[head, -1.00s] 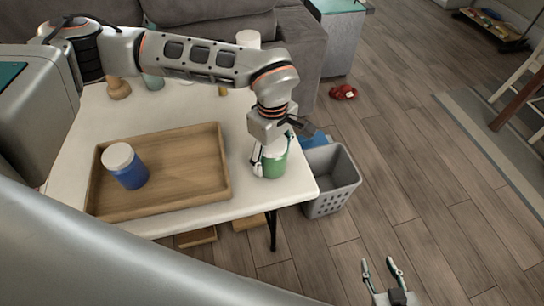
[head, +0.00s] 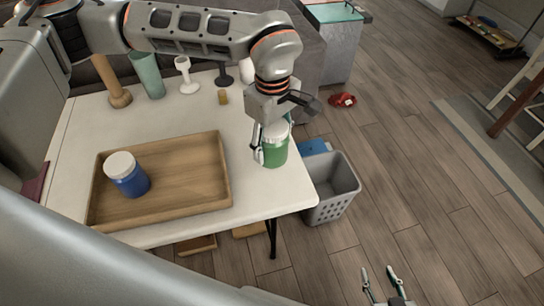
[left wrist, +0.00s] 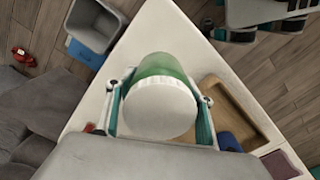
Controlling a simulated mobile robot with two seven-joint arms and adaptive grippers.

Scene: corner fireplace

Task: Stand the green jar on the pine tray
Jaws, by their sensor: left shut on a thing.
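The green jar (head: 274,152) has a white lid. My left gripper (head: 272,147) is shut on its sides, and the jar is upright, a little above the right end of the white table. In the left wrist view the jar's lid (left wrist: 158,108) fills the space between the two fingers (left wrist: 160,112). The pine tray (head: 218,204) lies on the table to the left of the jar, with a gap between. A blue jar with a white lid (head: 130,180) stands in its left part. My right gripper (head: 380,280) is empty, fingers apart, low over the floor.
Behind the tray stand a wooden vase (head: 114,85), a green cup (head: 150,78), a white goblet (head: 185,78) and a small yellow block (head: 223,97). A grey basket (head: 335,190) is on the floor right of the table. The tray's middle and right are bare.

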